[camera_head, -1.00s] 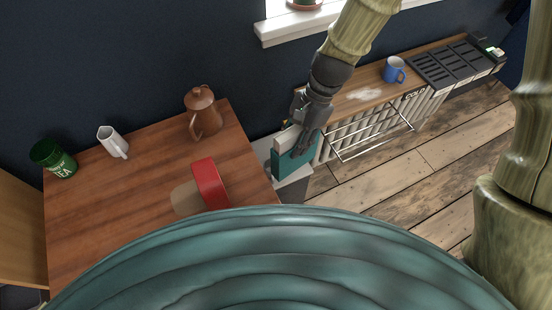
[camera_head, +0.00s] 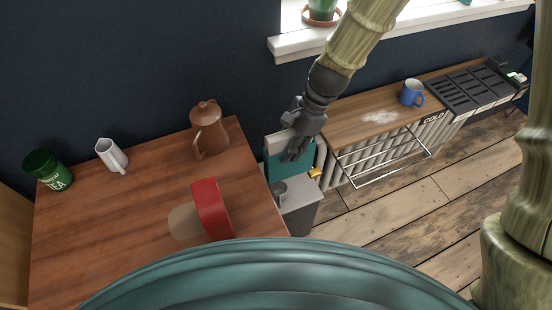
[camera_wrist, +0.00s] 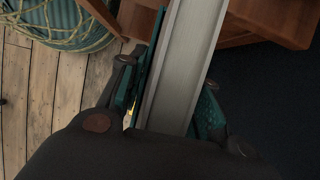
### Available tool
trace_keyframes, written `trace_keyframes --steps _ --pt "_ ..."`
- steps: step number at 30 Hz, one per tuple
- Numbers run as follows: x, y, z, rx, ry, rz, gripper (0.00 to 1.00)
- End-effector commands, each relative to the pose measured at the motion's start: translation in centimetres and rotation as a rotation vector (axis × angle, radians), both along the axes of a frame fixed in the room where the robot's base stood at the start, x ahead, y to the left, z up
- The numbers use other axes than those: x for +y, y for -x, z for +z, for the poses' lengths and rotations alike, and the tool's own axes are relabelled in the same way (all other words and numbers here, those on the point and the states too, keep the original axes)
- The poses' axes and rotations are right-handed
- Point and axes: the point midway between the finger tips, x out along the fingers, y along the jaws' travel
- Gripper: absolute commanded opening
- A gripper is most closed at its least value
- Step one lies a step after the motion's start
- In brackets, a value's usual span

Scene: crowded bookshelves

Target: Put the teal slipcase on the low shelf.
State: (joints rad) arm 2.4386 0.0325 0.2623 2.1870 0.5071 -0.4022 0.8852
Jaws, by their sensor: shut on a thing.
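The teal slipcase (camera_head: 274,163) is upright between the wooden table and the radiator, with its pale side up. My gripper (camera_head: 294,146) is shut on its upper part from above. In the wrist view the slipcase (camera_wrist: 186,70) shows a long pale face between thin teal sides, with a dark finger on each side. A low grey-topped shelf unit (camera_head: 298,197) stands below and just in front of the slipcase. The slipcase's lower edge is hidden, so I cannot tell whether it touches the shelf.
The wooden table (camera_head: 120,220) holds a brown pot (camera_head: 208,130) near that side. A radiator with a rack (camera_head: 385,160) stands to the right.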

Motion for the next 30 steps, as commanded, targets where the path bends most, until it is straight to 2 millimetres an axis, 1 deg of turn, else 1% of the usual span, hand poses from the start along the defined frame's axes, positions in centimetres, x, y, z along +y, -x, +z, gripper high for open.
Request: trace_keyframes --steps 1,6,9,15,20,26,30 --pt "0.4 -1.0 0.0 -0.002 0.0 0.001 0.0" --pt "1.6 -4.1 0.0 -0.002 0.0 -0.001 0.0" --pt "2.2 -5.6 0.0 -0.002 0.0 0.0 0.0" --pt "3.2 -8.0 0.0 -0.002 0.0 -0.002 0.0" --pt "3.7 -9.4 0.0 -0.001 -0.001 -0.002 0.0" --pt "3.7 -9.2 -2.2 0.003 -0.001 -0.003 0.0" --pt "3.7 -9.2 -4.1 0.003 -0.001 -0.002 0.0"
